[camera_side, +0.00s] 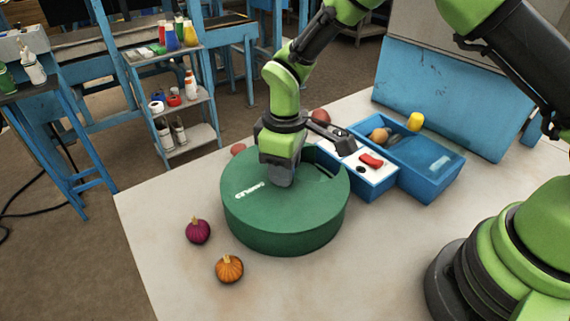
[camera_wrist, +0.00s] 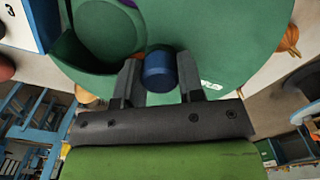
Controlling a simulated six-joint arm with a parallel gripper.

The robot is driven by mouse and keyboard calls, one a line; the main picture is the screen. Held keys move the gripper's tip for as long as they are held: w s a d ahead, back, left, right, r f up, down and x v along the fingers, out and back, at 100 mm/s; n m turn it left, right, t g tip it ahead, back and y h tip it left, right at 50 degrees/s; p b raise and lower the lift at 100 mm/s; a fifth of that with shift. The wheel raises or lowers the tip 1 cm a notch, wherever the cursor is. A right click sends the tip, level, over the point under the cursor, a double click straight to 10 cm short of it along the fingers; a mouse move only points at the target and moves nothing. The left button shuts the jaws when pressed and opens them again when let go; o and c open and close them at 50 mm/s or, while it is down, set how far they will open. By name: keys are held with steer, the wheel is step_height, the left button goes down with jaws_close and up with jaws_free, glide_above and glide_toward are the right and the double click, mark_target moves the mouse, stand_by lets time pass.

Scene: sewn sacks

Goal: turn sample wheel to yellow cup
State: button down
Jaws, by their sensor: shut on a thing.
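The sample wheel is a round green drum (camera_side: 285,225) on the table with a flat green lid, which also fills the top of the wrist view (camera_wrist: 235,40). A recessed opening in the lid shows in the wrist view (camera_wrist: 105,35), with a bit of purple at its edge. My gripper (camera_side: 281,180) points down over the lid. In the wrist view its two fingers stand on either side of a dark blue round knob (camera_wrist: 160,70), shut on it. The knob is hidden in the side view.
A blue tray (camera_side: 433,185) holds a brownish sack (camera_side: 379,135). Beside it is a blue box with a white top (camera_side: 345,155) and red switch (camera_side: 371,160). A purple sack (camera_side: 198,230) and an orange sack (camera_side: 229,268) lie in front. Two reddish sacks lie behind the wheel.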

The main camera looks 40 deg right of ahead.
steer(key=n, duration=0.5)
steer(key=shift+n, duration=0.3)
steer(key=n, duration=1.2)
steer(key=shift+n, duration=0.3)
steer(key=n, duration=0.5)
steer(key=shift+n, duration=0.3)
steer(key=c, duration=0.7)
jaws_free()
steer(key=shift+c, duration=0.2)
